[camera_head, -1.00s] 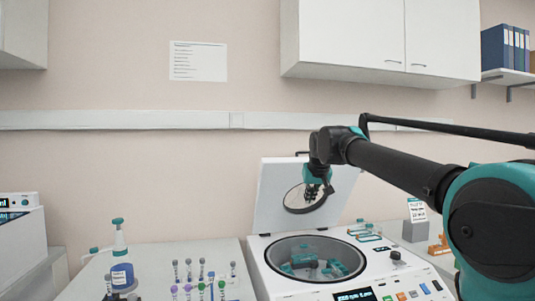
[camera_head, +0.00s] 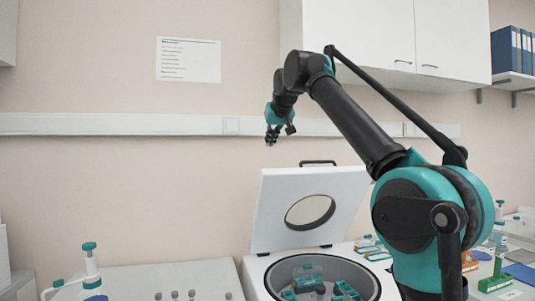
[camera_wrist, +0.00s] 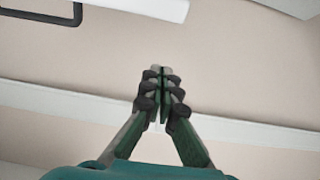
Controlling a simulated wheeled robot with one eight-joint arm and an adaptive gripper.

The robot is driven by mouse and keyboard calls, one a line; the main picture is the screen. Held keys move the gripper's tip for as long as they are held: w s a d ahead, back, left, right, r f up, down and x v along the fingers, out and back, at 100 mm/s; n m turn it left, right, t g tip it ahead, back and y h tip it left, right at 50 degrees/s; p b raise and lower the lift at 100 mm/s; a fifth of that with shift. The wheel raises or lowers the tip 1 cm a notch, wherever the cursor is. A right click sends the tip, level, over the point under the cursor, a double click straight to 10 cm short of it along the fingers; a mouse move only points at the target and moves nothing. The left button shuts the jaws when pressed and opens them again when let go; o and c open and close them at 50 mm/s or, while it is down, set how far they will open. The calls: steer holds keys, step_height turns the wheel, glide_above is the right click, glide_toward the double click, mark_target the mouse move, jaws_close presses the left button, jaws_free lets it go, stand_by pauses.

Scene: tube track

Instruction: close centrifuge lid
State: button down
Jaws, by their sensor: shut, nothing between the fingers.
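The centrifuge lid (camera_head: 280,197) is a white panel with a round window and a dark handle (camera_head: 318,162) on its top edge. It stands open, tilted slightly back, behind the centrifuge bowl (camera_head: 364,275). The bowl shows teal parts inside, and its front is cut off by the picture edge. In the wrist view the closed fingers (camera_wrist: 161,72) meet in front of the wall. The lid's white edge (camera_wrist: 150,8) and the handle (camera_wrist: 78,14) show at the top left.
Tubes and small racks (camera_head: 372,248) lie right of the lid, partly behind my arm. A wall cabinet (camera_head: 375,40) hangs above. The air left of the lid is clear.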

glide_above(268, 169)
steer(key=w+a, duration=0.1)
steer(key=w, duration=0.2)
step_height(268, 169, down, 6)
steer(key=shift+w+a+r, duration=0.1)
steer(key=shift+a+r, duration=0.05)
steer(key=shift+r, duration=0.05)
steer(key=shift+f, duration=0.35)
steer(key=shift+s+d+f, duration=0.3)
steer(key=shift+s+f, duration=0.15)
steer(key=shift+s, duration=0.3)
steer(key=shift+s+d+f, duration=0.25)
steer(key=shift+s+f, duration=0.15)
steer(key=shift+s, duration=0.35)
